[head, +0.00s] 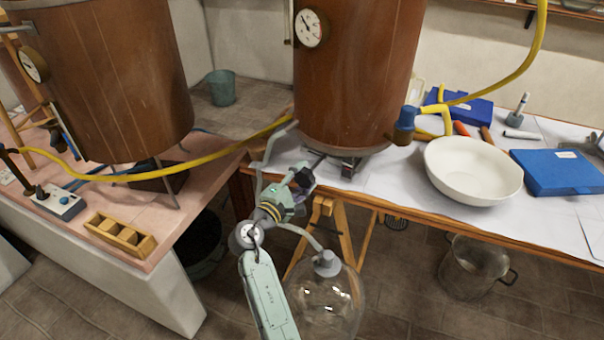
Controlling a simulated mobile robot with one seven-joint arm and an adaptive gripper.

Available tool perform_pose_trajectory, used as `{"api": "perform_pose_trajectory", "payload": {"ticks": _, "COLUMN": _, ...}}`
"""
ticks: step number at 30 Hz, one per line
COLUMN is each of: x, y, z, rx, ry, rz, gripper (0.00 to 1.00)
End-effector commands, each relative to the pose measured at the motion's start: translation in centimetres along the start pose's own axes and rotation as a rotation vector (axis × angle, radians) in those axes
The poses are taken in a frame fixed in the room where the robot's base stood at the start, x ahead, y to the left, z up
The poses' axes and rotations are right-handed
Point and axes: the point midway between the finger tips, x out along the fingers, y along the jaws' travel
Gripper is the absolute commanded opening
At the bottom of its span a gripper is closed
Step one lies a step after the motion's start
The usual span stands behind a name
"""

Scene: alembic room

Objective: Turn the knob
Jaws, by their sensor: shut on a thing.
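My gripper (305,175) is at the front edge of the right table, low beside the base of the right copper vessel (357,75). Its fingers point toward the dark burner (348,165) under that vessel. It is shut on a small part there, which I take to be the knob. The gripper hides the knob, so I cannot tell how far it is turned. A round dial gauge (311,28) is on the vessel's front.
A clear glass flask (325,300) stands below my arm. A white bowl (473,171), a blue case (560,172) and a blue valve (405,120) lie to the right. A yellow hose (225,152) runs to the left table, which holds another copper vessel (105,75) and a wooden rack (120,236).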

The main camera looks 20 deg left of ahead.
Motion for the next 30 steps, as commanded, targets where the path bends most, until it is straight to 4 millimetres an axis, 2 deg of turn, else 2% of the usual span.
{"api": "perform_pose_trajectory", "payload": {"ticks": 17, "x": 0.06, "y": 0.12, "z": 0.03, "rx": -0.031, "ry": -0.001, "rz": 0.004, "gripper": 0.20}}
{"api": "perform_pose_trajectory", "payload": {"ticks": 18, "x": 0.06, "y": 0.12, "z": 0.03, "rx": -0.031, "ry": 0.000, "rz": 0.004, "gripper": 0.51}}
{"api": "perform_pose_trajectory", "payload": {"ticks": 26, "x": 0.03, "y": 0.05, "z": 0.02, "rx": -0.031, "ry": 0.000, "rz": 0.002, "gripper": 0.68}}
{"api": "perform_pose_trajectory", "payload": {"ticks": 30, "x": 0.02, "y": 0.02, "z": 0.01, "rx": -0.030, "ry": 0.000, "rz": 0.001, "gripper": 0.69}}
